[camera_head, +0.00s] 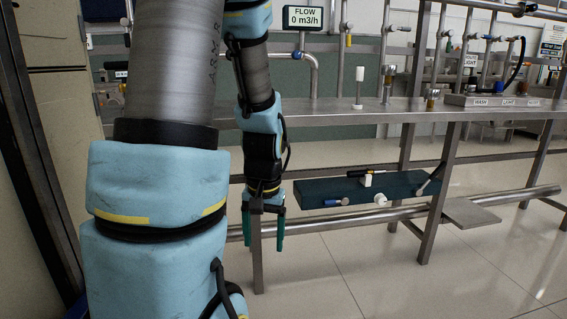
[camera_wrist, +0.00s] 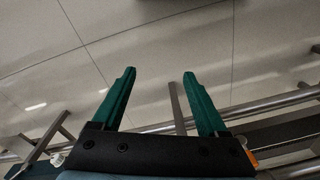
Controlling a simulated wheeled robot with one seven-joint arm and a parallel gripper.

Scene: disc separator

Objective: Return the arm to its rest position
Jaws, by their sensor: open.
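My gripper (camera_head: 264,228) hangs pointing down at the end of my blue and grey arm, left of the middle in the head view. Its two green fingers are apart with nothing between them.
A steel bench (camera_head: 340,108) with pipes and valves runs across the back. A dark green shelf (camera_head: 330,186) with small fittings sits below it, above a steel pipe (camera_head: 390,212). A flow display (camera_head: 304,18) reads 0 m3/h. The tiled floor (camera_head: 370,270) in front is clear.

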